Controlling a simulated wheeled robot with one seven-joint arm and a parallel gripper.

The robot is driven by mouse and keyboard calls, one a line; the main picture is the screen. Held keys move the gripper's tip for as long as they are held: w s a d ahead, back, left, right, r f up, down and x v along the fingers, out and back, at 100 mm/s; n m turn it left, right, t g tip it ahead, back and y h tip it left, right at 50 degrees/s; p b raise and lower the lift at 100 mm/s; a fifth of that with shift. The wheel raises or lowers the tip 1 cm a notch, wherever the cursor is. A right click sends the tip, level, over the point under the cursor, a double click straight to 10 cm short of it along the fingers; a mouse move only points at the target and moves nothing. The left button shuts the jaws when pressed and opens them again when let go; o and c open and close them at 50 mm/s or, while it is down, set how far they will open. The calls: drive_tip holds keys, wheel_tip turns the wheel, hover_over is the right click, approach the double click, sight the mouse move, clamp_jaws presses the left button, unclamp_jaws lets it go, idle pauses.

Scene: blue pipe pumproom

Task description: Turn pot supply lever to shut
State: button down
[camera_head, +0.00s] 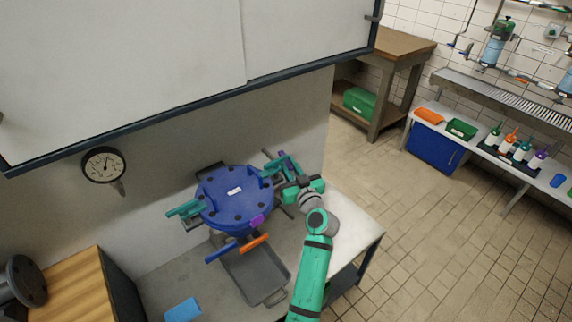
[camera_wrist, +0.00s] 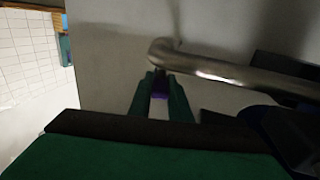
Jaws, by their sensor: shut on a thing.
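A blue round pot with a bolted lid (camera_head: 237,195) stands on the grey bench against the wall. My gripper (camera_head: 289,166) reaches in from the front right to the pot's far right side. Its two green fingers are shut on a purple lever (camera_wrist: 160,93) in the wrist view. Only a small piece of it shows between the fingertips there. In the head view the purple lever (camera_head: 293,166) is partly covered by my gripper. No label shows which lever is the pot supply, and its angle is hard to read.
A bent metal pipe (camera_wrist: 230,71) runs close above my fingers. Orange (camera_head: 255,243) and blue (camera_head: 220,252) handles stick out at the pot's front, above a grey tray (camera_head: 281,297). A gauge (camera_head: 104,165) hangs on the wall. The tiled floor at right is clear.

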drive_tip(key=shift+f, duration=0.15)
drive_tip(key=c, duration=1.6)
unclamp_jaws()
drive_tip(key=shift+c, duration=0.2)
